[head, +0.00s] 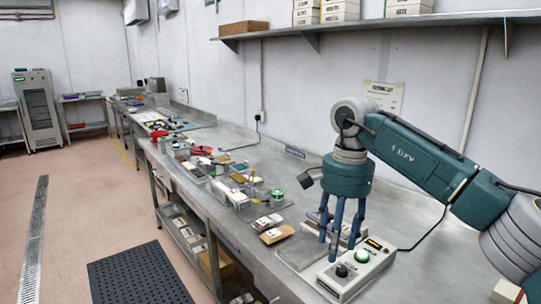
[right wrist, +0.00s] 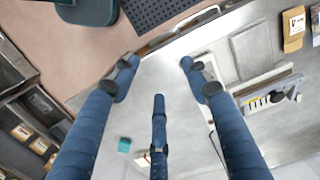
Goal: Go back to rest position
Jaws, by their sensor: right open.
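My right gripper (head: 338,250) hangs from the teal right arm at the right of the head view, over the near right end of the metal bench. Its blue fingers point down, spread and empty. It also shows in the right wrist view (right wrist: 157,85), where the fingers are apart with bare bench between them. In the head view the fingers overlap the left end of a pale control box (head: 375,262) with a green button and a dark knob; whether they touch it I cannot tell. My left gripper is not in view.
A flat grey plate (head: 297,252) and a brown and white packet (head: 276,234) lie left of the fingers. Clear trays (head: 228,194) with small goods stand farther along the bench. A shelf (head: 400,20) runs above. A black mat (head: 138,275) lies on the floor.

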